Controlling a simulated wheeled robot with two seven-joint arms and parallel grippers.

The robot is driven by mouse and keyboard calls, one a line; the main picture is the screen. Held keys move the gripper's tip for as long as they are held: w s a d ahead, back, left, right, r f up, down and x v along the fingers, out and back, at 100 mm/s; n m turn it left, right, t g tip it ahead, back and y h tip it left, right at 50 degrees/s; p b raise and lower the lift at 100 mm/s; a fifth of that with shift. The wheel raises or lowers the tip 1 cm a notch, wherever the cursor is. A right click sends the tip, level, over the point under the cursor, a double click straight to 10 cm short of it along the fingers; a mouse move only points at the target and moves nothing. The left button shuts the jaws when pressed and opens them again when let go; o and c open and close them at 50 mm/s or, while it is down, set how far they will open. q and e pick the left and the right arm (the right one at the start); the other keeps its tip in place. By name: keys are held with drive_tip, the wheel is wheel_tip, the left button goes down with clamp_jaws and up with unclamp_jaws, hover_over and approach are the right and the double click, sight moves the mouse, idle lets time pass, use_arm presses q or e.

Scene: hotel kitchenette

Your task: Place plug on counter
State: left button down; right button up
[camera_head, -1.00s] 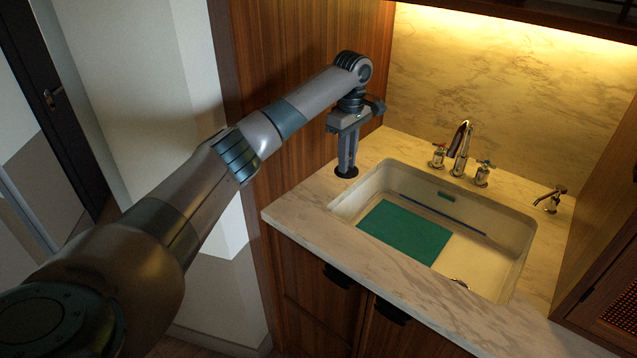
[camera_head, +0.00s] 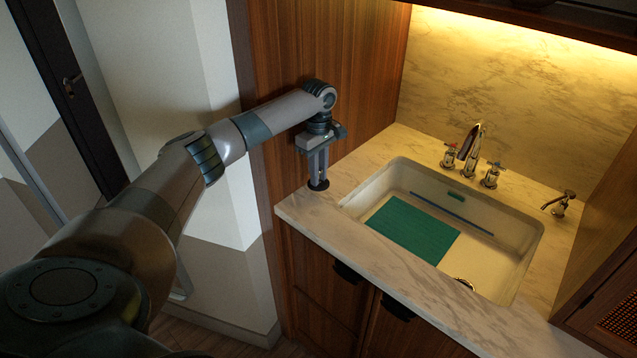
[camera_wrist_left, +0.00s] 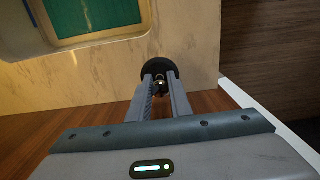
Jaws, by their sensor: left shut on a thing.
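The plug is a small black disc (camera_head: 318,185) at the tips of my left gripper (camera_head: 318,180). The gripper points down and is shut on the plug. In the left wrist view the round black plug (camera_wrist_left: 159,66) shows beyond the fingers, with a small metal stem between them. The plug is over the left front part of the marble counter (camera_head: 345,225), near its edge; I cannot tell whether it touches the surface. My right gripper is not in view.
The white sink (camera_head: 522,235) is to the right, with a green mat (camera_head: 412,228) and a blue strip (camera_head: 452,213) in it. A faucet (camera_head: 470,145) with two handles stands behind it. A wooden panel (camera_head: 290,50) rises behind the left gripper. The counter front is bare.

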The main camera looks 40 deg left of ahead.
use_arm(q)
drive_tip(key=shift+f, duration=0.1)
drive_tip(key=shift+f+p, duration=0.35)
drive_tip(key=shift+p, duration=0.05)
wheel_tip(320, 180, down, 2)
drive_tip(key=shift+p, duration=0.5)
drive_tip(key=shift+f, duration=0.5)
drive_tip(key=shift+f, duration=0.1)
drive_tip(key=c, duration=1.6)
unclamp_jaws()
